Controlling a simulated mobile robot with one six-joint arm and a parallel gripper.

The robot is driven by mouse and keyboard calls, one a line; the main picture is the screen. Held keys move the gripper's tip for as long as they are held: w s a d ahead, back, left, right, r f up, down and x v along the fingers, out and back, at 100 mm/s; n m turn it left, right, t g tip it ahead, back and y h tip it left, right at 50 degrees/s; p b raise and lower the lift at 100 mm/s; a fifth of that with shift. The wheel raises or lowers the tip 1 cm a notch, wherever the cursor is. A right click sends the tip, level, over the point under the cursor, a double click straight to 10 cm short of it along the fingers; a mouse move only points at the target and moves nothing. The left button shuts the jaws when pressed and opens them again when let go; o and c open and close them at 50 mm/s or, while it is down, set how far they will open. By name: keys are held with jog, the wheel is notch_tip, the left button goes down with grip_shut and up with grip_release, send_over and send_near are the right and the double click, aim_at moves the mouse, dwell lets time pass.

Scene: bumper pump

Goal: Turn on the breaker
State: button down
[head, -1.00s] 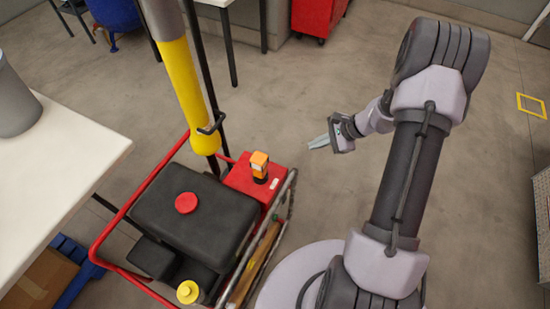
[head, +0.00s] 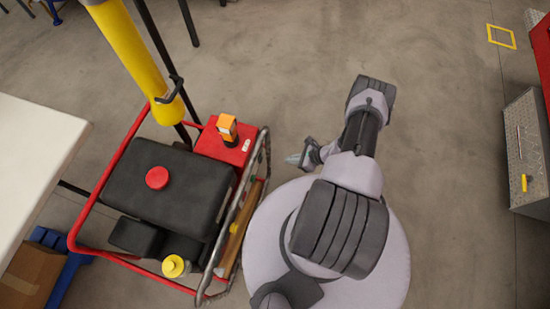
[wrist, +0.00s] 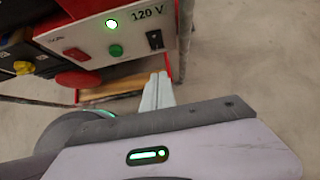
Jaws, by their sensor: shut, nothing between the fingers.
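The pump's control panel (wrist: 103,38) faces the wrist view, with a "120 V" label. It carries a black switch (wrist: 154,40) at its right end, a lit green light (wrist: 112,25), a green knob (wrist: 116,50) and a red knob (wrist: 77,54). The switch looks like the breaker; its position is too small to tell. In the head view my gripper (head: 294,160) is right of the red panel box (head: 224,144).
The pump has a black tank (head: 165,190) inside a red tube frame (head: 92,205). A yellow post (head: 130,50) stands behind it. A white table (head: 35,150) is at left and a grey metal box (head: 525,150) at right. Floor behind my gripper is clear.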

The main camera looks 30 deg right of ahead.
aim_at(260, 159)
jog(key=w+a+r+b+x, duration=0.1)
jog(key=b+x, duration=0.4)
jog(key=x, duration=0.7)
jog(key=shift+w+a+r, duration=0.2)
jog(key=shift+w+r, duration=0.1)
jog(key=shift+w, duration=0.05)
